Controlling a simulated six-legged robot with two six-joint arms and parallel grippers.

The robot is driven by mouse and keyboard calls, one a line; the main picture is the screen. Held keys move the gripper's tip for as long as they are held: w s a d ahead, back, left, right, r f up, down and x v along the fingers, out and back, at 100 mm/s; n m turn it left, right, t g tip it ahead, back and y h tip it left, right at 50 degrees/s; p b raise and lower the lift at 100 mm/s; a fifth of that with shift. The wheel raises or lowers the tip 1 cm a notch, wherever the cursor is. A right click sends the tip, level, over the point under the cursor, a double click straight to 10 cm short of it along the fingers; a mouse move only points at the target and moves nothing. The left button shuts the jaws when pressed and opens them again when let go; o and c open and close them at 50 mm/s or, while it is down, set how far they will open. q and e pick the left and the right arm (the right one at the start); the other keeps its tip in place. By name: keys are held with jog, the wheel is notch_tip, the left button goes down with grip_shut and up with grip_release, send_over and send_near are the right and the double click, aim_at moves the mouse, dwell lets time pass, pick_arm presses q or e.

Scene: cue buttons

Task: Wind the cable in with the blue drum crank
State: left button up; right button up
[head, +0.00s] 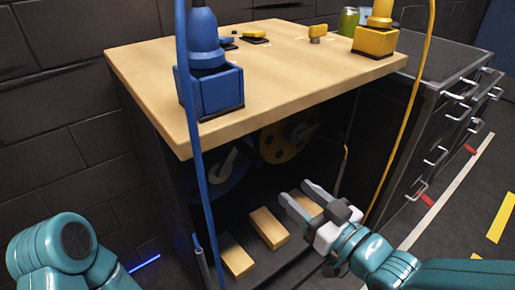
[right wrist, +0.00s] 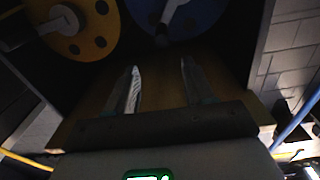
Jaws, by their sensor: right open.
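The blue drum (head: 217,181) sits in the dark space under the wooden bench top, partly hidden by the blue cable and deep shadow. A pale crank handle (head: 229,161) shows on its face. In the right wrist view the blue drum (right wrist: 197,22) is at the top, right of centre, with its crank (right wrist: 172,12) pointing toward the camera. The blue cable (head: 193,150) hangs down in front of the bench. My right gripper (head: 296,191) is open and empty, in front of the bench opening, right of the blue drum and apart from it. My left gripper is out of view.
A yellow drum (head: 277,146) with a crank is beside the blue one. A yellow cable (head: 412,105) hangs at the right. Blue (head: 213,88) and yellow (head: 376,40) devices stand on the bench top (head: 275,70).

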aim_at(251, 154)
jog(key=b+x, duration=0.2)
jog(key=x, duration=1.4)
jog(key=shift+a, duration=0.25)
grip_shut()
